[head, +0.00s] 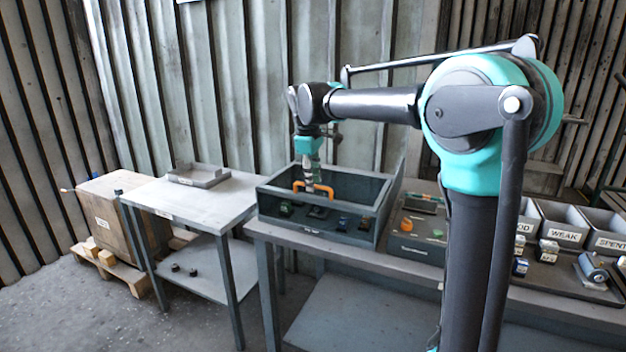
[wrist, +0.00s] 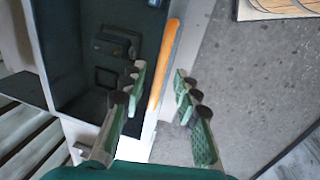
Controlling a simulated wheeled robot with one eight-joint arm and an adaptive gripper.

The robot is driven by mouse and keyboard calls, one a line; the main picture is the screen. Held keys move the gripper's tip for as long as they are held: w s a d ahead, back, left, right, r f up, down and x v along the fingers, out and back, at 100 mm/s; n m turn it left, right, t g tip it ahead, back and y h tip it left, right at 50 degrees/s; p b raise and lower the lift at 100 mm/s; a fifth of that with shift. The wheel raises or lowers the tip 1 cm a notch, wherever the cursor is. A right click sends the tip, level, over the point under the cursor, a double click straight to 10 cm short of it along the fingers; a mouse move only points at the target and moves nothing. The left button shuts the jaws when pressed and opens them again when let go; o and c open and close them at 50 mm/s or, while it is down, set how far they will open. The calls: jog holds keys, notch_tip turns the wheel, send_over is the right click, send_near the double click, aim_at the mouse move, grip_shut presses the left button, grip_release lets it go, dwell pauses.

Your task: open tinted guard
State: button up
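The housing is a grey box (head: 264,207) on the workbench, with dark tinted panelling (head: 350,186) that looks like the guard. Its exact edges are hard to make out. An orange handle (head: 322,189) stands at the box, and in the wrist view the orange bar (wrist: 166,58) runs beside the dark interior. My gripper (head: 309,186) points down at the handle. In the wrist view my gripper (wrist: 160,86) is open, with the orange bar between its separated fingers, nearer the left one. I cannot tell whether a finger touches it.
Small dark parts (head: 318,212) sit in the box. Labelled bins (head: 565,222) and a grey case (head: 415,245) stand to the right.

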grip_shut()
dwell(0.5)
jog(key=w+d, duration=0.2)
jog(key=w, duration=0.5)
jog(key=w+d, duration=0.3)
jog(key=w, duration=0.4)
jog(key=w+d, duration=0.3)
jog(key=w, duration=0.5)
grip_release()
